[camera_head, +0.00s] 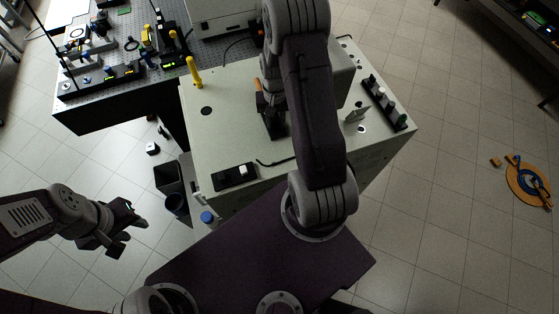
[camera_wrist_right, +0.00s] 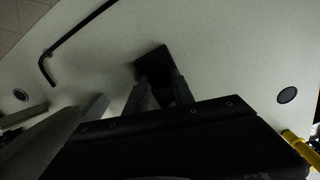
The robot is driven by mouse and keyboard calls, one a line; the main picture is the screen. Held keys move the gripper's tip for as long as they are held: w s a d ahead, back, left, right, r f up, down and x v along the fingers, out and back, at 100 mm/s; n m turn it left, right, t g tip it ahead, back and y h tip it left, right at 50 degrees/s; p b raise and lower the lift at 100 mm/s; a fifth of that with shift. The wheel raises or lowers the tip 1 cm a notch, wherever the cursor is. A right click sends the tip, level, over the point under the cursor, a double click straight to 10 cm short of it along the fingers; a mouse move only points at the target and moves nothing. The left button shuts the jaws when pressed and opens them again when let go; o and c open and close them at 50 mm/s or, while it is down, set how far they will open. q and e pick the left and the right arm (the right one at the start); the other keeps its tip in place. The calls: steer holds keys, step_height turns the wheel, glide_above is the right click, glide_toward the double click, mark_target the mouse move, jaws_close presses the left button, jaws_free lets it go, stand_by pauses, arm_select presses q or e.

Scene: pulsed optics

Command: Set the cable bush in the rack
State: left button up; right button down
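I cannot pick out the cable bush for certain. A dark block (camera_wrist_right: 150,62) lies on the pale worktop just beyond the fingertips of my right gripper (camera_wrist_right: 163,84) in the right wrist view. The two fingers converge at the block; whether they touch or grip it is too dark to tell. A dark strip (camera_head: 385,104) with several upright white, dark and green pieces, possibly the rack, stands at the worktop's right side.
The pale worktop (camera_head: 222,128) has clear room left of my right arm. A yellow upright piece (camera_head: 194,72) stands at its left edge, and a black switch box (camera_head: 235,176) near its front. A small pale plate (camera_head: 356,114) stands near the strip. A dark bin (camera_head: 168,178) is on the floor.

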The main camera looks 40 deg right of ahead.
steer(key=shift+r+p, duration=0.75)
steer(key=shift+r, duration=0.1)
steer(key=shift+s+f, duration=0.1)
step_height(320, 180, up, 5)
steer(key=p, duration=0.4)
